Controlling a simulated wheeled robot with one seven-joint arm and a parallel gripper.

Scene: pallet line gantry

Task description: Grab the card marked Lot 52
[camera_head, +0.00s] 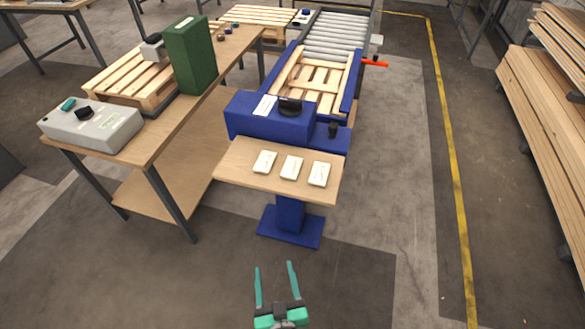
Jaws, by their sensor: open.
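Three small white cards lie side by side on a light wooden shelf (240,177) on a blue pedestal. There is a left card (265,161), a middle card (291,167) and a right card (318,174). Each has faint print too small to read, so I cannot tell which is Lot 52. My gripper (276,266) is at the bottom centre, with two teal fingers apart and nothing between them. It is apart from the shelf and shows below the pedestal foot in the picture.
Behind the shelf stands a blue console (250,123) with a black knob and white label. A roller conveyor (331,40) bears a pallet behind it. A workbench (165,150) stands left, stacked timber (545,115) right. Floor right of the pedestal is clear.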

